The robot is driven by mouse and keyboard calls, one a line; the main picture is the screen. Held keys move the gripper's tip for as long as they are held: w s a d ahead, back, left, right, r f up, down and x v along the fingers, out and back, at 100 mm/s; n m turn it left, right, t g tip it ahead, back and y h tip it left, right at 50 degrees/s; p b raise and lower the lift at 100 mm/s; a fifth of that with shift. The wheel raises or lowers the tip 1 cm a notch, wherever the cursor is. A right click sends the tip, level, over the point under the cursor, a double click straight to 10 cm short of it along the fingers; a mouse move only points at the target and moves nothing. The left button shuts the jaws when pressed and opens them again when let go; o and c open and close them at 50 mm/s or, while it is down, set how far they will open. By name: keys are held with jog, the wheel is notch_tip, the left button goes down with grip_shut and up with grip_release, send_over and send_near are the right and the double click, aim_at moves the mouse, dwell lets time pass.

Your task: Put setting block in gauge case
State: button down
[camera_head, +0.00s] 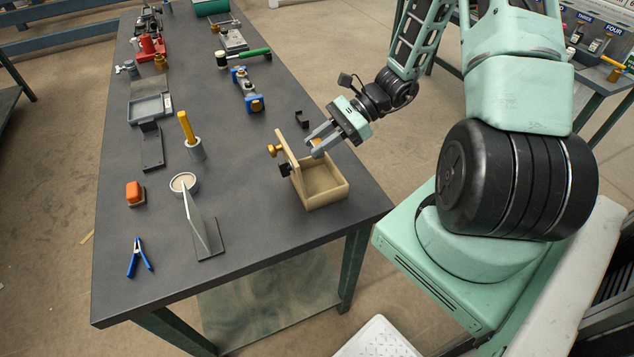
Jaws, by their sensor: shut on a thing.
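The gauge case (330,197) is a tan open-topped box near the right front edge of the table. Its lid (288,148) stands raised on the left side, with a dark latch (285,170) on it. My gripper (314,143) is over the back part of the case, reaching in from the upper right. It is shut on a small gold-coloured piece (317,142), which looks like the setting block. The fingers hide much of the block. The visible case floor looks empty. I cannot tell whether the block touches the case.
A brass knob (274,150) is left of the lid. A small black bracket (302,119) lies behind the case. An upright plate on a dark base (208,240), a round cup (184,183) and a blue clamp (138,258) are to the left. The table's front right corner is clear.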

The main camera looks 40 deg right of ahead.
aim_at(319, 183)
jog(key=shift+f+p, duration=0.95)
jog(key=shift+f, duration=4)
jog(key=shift+f, duration=0.2)
jog(key=c, duration=1.3)
grip_release()
jog(key=shift+o, duration=0.5)
jog(key=shift+r, duration=0.2)
jog(key=b+v, duration=0.3)
jog(key=v, duration=0.9)
jog(key=shift+r, duration=0.1)
